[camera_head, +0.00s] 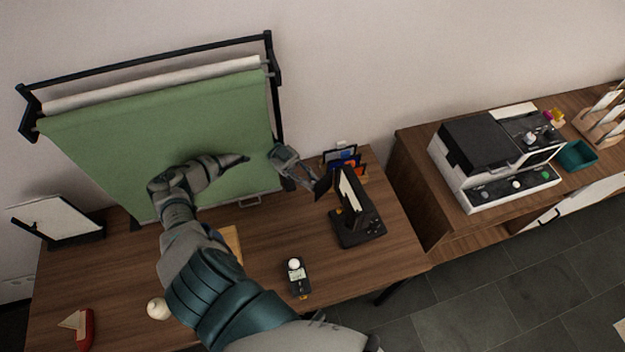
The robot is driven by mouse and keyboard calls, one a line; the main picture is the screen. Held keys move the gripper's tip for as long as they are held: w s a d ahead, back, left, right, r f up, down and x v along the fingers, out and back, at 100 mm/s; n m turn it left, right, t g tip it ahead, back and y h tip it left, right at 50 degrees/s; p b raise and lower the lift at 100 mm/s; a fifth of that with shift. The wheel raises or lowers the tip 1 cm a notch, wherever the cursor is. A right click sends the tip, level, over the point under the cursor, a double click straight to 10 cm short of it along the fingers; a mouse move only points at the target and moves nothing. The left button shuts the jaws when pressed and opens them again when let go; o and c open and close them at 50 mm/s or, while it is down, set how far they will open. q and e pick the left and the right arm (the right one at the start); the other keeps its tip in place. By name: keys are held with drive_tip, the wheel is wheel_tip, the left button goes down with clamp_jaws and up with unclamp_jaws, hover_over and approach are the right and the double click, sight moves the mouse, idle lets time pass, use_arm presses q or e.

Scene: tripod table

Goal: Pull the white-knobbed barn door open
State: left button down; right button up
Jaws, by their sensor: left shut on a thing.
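A black lamp with a bright white panel (349,196) stands on the right part of the wooden table. A dark flap, the barn door (323,186), stands out from its left side. My left gripper (314,184) reaches it from the left, above the table. Its fingers are shut on the flap. The white knob cannot be made out; the fingers may hide it. My left arm comes up from the bottom and bends right toward the flap. My right gripper is not in view.
A green backdrop (110,140) hangs behind my arm. A light meter (297,277) lies in front of the lamp, and a small holder (346,163) stands behind it. A red toy boat (81,330) and a white ball (158,308) are at the left front.

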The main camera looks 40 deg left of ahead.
use_arm(q)
drive_tip(key=shift+f, duration=0.1)
drive_tip(key=c, duration=1.1)
unclamp_jaws()
drive_tip(key=shift+c, duration=0.2)
wheel_tip(320, 180, up, 10)
